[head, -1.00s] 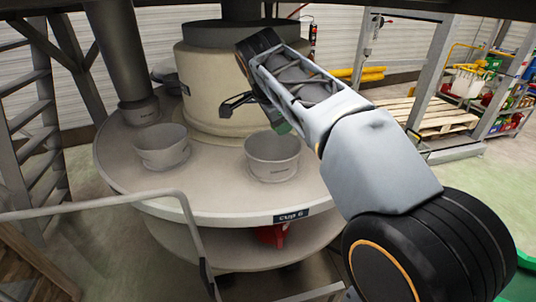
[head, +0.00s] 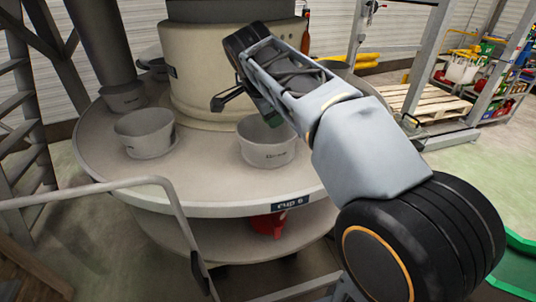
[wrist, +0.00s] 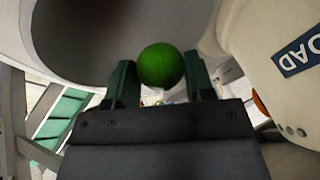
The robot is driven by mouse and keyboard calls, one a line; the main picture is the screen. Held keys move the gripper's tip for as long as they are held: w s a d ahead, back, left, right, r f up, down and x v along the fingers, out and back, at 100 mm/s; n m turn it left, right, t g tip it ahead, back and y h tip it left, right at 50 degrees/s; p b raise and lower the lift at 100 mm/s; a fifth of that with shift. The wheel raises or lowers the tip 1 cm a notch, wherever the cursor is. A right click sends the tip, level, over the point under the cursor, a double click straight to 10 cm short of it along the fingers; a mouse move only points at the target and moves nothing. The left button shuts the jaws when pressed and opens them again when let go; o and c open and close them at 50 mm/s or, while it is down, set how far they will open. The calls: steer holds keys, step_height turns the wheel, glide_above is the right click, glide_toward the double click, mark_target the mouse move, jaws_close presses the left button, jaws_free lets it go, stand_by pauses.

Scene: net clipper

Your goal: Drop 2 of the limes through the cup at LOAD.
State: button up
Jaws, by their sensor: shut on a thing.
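In the wrist view a green lime (wrist: 161,66) sits between the two fingers of my gripper (wrist: 161,84), which is shut on it. A large grey round opening (wrist: 95,35) fills the upper left beyond the fingers; I cannot tell whether it is a cup or a tube. A dark label ending in "OAD" (wrist: 299,52) is on a pale curved body at the right. In the head view my gripper (head: 240,103) is above the round table, by the front grey cup (head: 268,154), whose rim it partly hides. The lime and any other limes are hidden there.
The round table (head: 205,190) also bears a second cup (head: 146,134) and one under a dark column (head: 122,98). A pale drum (head: 208,75) stands in its middle. A "CUP 6" label (head: 290,202) marks the edge. A grey railing (head: 90,188) is in front.

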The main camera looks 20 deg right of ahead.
steer(key=shift+f, duration=0.6)
steer(key=o, duration=1)
steer(key=v, duration=1.4)
